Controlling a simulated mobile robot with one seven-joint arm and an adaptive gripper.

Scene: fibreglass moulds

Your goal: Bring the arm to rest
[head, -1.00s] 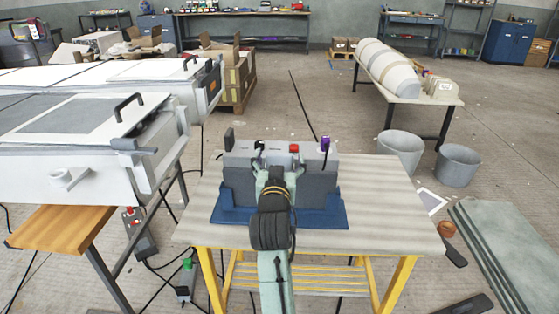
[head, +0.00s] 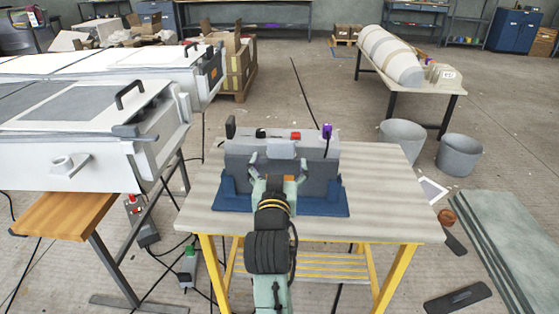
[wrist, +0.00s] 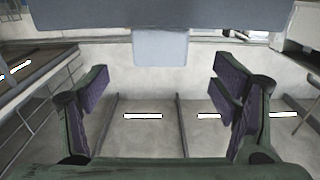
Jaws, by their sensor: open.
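My arm reaches up the middle of the head view. My gripper (head: 280,165) is open in front of the dark grey box on the worktable (head: 390,195). The box (head: 235,175) sits in a blue base (head: 330,208). In the wrist view the two purple-padded fingers of my gripper (wrist: 162,80) stand wide apart with nothing gripped. A pale block (head: 282,149) shows between the fingers in the head view; a pale tab (wrist: 160,48) hangs under a dark surface in the wrist view. I cannot tell whether they are the same thing.
Along the box top are a black item (head: 230,127), a red item (head: 295,136) and a purple item (head: 327,131). White moulds (head: 75,140) stand close at left. Grey bins (head: 460,153) and stacked sheets (head: 510,240) lie right. The worktable's right side is clear.

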